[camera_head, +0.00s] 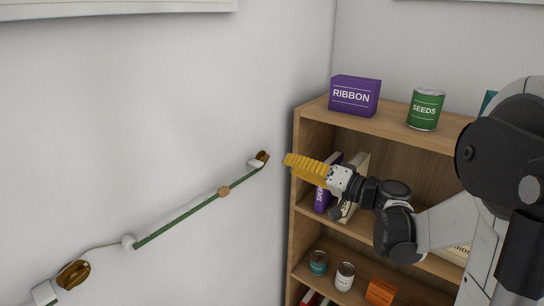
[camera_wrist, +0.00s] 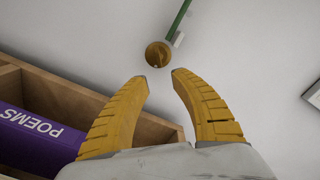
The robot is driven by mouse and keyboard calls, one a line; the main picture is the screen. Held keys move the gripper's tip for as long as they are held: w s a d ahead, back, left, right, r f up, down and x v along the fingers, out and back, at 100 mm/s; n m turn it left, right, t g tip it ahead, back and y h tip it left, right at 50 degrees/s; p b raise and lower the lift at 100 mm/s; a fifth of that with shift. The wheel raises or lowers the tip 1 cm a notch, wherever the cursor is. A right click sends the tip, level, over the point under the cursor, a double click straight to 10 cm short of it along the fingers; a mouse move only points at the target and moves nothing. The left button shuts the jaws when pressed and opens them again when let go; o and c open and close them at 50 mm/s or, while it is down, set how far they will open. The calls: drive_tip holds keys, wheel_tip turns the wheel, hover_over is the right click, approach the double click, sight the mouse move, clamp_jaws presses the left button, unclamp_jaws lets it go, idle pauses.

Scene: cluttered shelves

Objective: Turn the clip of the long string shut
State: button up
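A larger brass clip (camera_head: 73,274) sits at lower left, joined by a thin pale cord. My gripper (camera_head: 287,160) points left at the upper clip, just right of it in the head view. In the wrist view my gripper (camera_wrist: 160,76) is open and empty; the round brass clip (camera_wrist: 158,54) with a slot lies just beyond the fingertips, apart from them. The green string (camera_wrist: 181,16) leads upward from it.
A wooden bookshelf (camera_head: 298,160) stands in the corner right of the clip, close to my gripper. It holds a purple RIBBON box (camera_head: 354,97), a SEEDS can (camera_head: 425,110), books and small jars. A purple POEMS book (camera_wrist: 38,138) shows at left in the wrist view.

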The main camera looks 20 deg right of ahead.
sight(264, 161)
drive_tip(key=x, duration=0.7)
drive_tip(key=shift+w+a, duration=0.1)
drive_tip(key=shift+w, duration=0.05)
clamp_jaws()
